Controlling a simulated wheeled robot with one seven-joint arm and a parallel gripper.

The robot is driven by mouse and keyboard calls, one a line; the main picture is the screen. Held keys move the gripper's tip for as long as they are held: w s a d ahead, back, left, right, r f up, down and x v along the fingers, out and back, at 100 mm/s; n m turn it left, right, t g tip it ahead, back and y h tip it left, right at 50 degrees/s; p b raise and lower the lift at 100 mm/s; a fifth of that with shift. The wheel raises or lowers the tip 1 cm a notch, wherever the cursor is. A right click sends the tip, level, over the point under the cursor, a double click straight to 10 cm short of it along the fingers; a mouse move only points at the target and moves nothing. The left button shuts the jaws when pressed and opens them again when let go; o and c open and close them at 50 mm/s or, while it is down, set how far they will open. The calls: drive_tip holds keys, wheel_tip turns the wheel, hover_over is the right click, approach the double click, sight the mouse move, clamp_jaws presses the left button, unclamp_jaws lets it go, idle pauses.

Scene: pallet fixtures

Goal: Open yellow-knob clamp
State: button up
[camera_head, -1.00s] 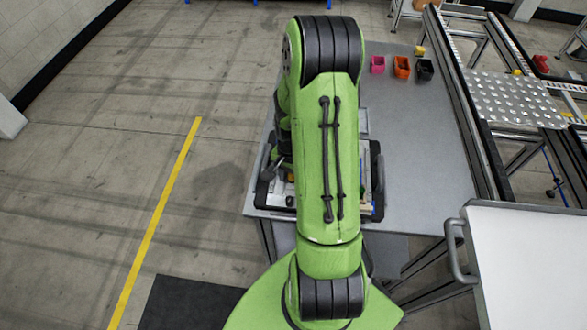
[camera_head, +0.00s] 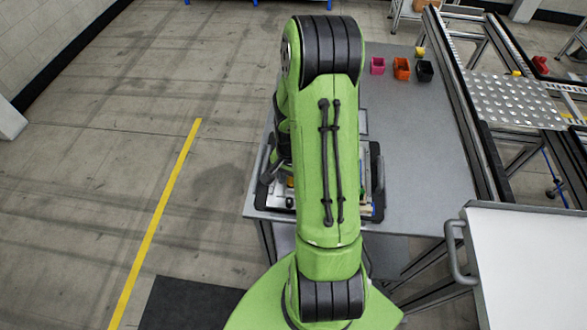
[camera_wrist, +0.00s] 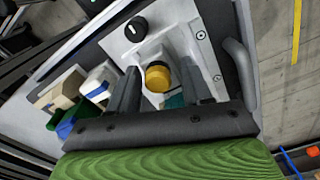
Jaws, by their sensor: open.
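The yellow knob (camera_wrist: 158,77) of the clamp shows in the wrist view, just beyond and between the fingertips of my gripper (camera_wrist: 160,80). My gripper is open, with one dark finger on each side of the knob. I cannot tell whether the fingers touch it. The knob sits on a light metal fixture plate (camera_wrist: 178,35). A black knob with a white mark (camera_wrist: 136,28) stands on the same plate, above and left of the yellow one. In the head view my green arm hides the gripper and most of the fixture (camera_head: 378,190).
In the wrist view, beige and white blocks (camera_wrist: 97,82) lie left of the gripper, and a grey handle (camera_wrist: 240,68) curves at the right. In the head view, pink (camera_head: 377,65), orange (camera_head: 402,68) and black (camera_head: 425,70) bins stand on the grey table (camera_head: 425,145), whose right part is clear.

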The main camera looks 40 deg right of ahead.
drive_tip(key=shift+r+p, duration=2.7)
drive_tip(key=shift+r, duration=1.15)
drive_tip(key=shift+f, duration=0.1)
